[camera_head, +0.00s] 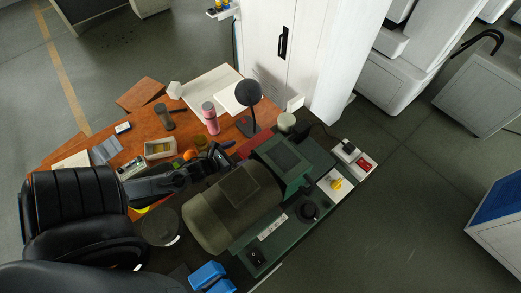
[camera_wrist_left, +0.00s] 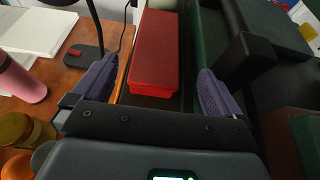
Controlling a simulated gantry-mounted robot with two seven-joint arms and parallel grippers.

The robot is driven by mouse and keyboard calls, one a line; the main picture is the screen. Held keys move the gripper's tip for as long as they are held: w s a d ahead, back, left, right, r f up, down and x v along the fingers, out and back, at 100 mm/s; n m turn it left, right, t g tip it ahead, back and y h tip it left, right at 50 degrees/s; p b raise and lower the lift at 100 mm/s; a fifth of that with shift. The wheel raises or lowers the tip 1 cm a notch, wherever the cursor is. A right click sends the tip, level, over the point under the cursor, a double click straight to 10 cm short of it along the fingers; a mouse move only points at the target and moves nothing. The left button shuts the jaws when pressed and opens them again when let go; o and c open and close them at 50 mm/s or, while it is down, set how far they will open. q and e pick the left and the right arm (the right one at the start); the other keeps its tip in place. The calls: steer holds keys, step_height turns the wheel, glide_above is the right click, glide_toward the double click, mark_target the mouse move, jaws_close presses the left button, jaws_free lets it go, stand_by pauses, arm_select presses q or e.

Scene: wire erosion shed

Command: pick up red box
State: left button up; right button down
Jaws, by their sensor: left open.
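The red box (camera_wrist_left: 158,50) is a long closed box with a lid; in the left wrist view it lies beyond and between my fingers. In the head view it shows as a dark red strip (camera_head: 252,143) on the wooden table, beside the green machine. My left gripper (camera_head: 224,156) is open just in front of the box's near end. In the left wrist view its two purple-padded fingers (camera_wrist_left: 157,82) stand apart on either side of the box's near end, with gaps visible. My right gripper is not in view.
The green machine (camera_head: 235,207) stands close on the right of the box. A black lamp (camera_head: 248,93) stands behind it, and a pink bottle (camera_head: 210,117) to its left. Jars (camera_wrist_left: 14,128) are near my left finger. A black chair (camera_head: 75,205) stands at the left.

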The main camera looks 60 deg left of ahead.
mark_target(257, 143)
arm_select(q)
steer(key=b+x, duration=0.1)
steer(key=x, duration=0.2)
steer(key=shift+a+f+b, duration=0.15)
steer(key=shift+b, duration=0.2)
steer(key=b+x, duration=0.3)
steer(key=x, duration=0.1)
steer(key=shift+w+a, duration=0.1)
steer(key=shift+w, duration=0.1)
steer(key=shift+w+b, duration=0.65)
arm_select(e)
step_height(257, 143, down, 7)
arm_select(q)
steer(key=c, duration=1.1)
steer(key=shift+c, duration=0.6)
